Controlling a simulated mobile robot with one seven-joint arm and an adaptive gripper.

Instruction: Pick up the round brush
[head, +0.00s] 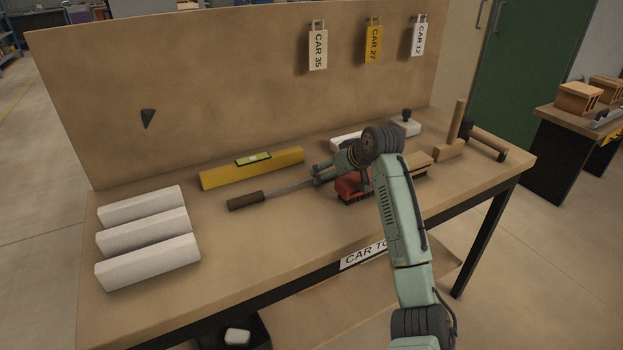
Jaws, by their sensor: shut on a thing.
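The round brush (245,201) appears as a brown cylinder on a thin metal rod, lying low over the middle of the wooden table. Its rod runs right and up to my gripper (320,175). My gripper is shut on the rod's right end, as far as I can see. The exact grip and the brush's far end are hidden by my gripper and wrist. I cannot tell whether the brush touches the tabletop.
A red block brush (352,186) sits just under my wrist. A yellow level (252,168) lies behind the round brush. Several white blocks (148,233) lie at left. Wooden tools (455,135) stand at right.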

